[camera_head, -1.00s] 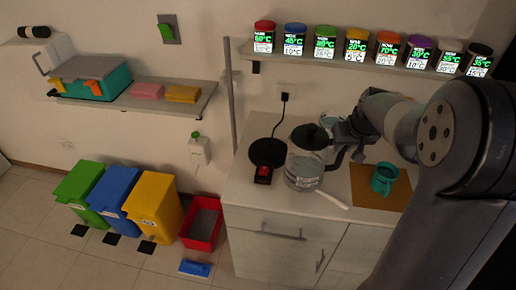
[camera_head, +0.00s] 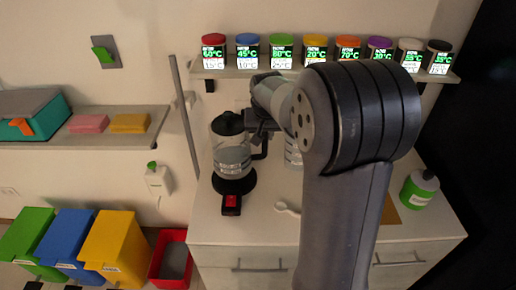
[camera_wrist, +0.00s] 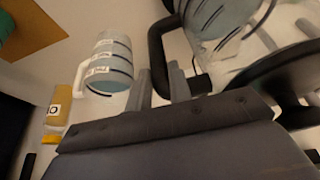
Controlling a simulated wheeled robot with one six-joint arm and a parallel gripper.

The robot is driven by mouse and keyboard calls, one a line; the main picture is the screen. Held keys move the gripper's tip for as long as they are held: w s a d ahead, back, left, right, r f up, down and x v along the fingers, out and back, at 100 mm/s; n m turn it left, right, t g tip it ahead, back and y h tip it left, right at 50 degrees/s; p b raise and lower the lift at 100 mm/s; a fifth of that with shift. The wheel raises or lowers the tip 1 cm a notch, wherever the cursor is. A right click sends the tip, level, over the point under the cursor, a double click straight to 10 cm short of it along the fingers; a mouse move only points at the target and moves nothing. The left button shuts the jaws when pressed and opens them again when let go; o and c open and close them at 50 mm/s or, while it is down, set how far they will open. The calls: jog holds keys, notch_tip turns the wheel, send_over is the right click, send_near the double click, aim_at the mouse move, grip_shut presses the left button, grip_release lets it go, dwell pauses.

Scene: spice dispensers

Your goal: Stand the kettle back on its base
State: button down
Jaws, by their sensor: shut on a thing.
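The kettle (camera_head: 232,155), with a clear grey body and black lid, is upright over its round black base (camera_head: 236,185) on the counter. The base has a red switch (camera_head: 230,204) at its front. I cannot tell whether the kettle's bottom touches the base or hangs just above it. My gripper (camera_head: 262,128) comes from the right and is shut on the kettle's black handle (camera_head: 263,148). In the wrist view the handle (camera_wrist: 156,45) runs up to the fingers (camera_wrist: 162,88), with the kettle body (camera_wrist: 215,18) beyond. The fingertips' contact is partly hidden.
A marked clear jug (camera_head: 292,152) stands right of the kettle, partly behind my arm; it also shows in the wrist view (camera_wrist: 110,62). A white spoon (camera_head: 288,209) lies in front. A shelf (camera_head: 222,73) with several jars is above.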

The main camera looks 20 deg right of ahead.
aim_at(265, 144)
jog(key=shift+f, duration=2.2)
jog(key=shift+f, duration=0.15)
jog(key=c, duration=1.3)
grip_release()
jog(key=shift+f, duration=0.1)
jog(key=shift+s+r, duration=0.15)
jog(key=shift+r, duration=0.5)
jog(key=b+v, duration=0.1)
jog(key=v, duration=1)
